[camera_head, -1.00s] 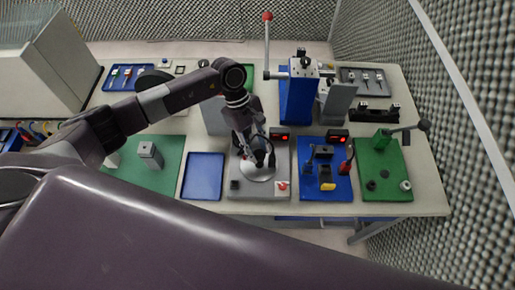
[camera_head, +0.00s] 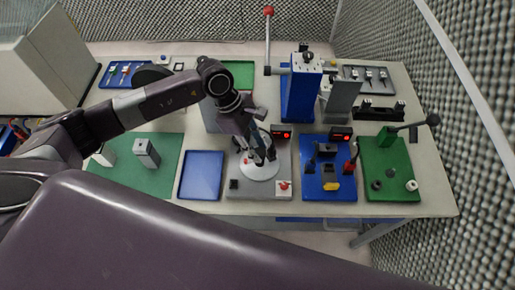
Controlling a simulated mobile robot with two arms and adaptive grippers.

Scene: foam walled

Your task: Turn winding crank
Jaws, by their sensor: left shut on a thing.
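A white round disc (camera_head: 259,173) lies on a grey station plate (camera_head: 259,192) at the middle of the table. My left gripper (camera_head: 263,158) reaches down over this disc from above. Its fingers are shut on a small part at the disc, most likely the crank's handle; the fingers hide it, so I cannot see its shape. A small red spot shows on the disc left of the fingers. My right gripper is not in view.
A red-lit display (camera_head: 281,135) and a red button (camera_head: 283,185) flank the disc. A blue tray (camera_head: 202,176) lies left, a blue station (camera_head: 328,190) right. A green station (camera_head: 389,170) with a black-knobbed lever stands farther right. A tall blue press (camera_head: 300,90) rises behind.

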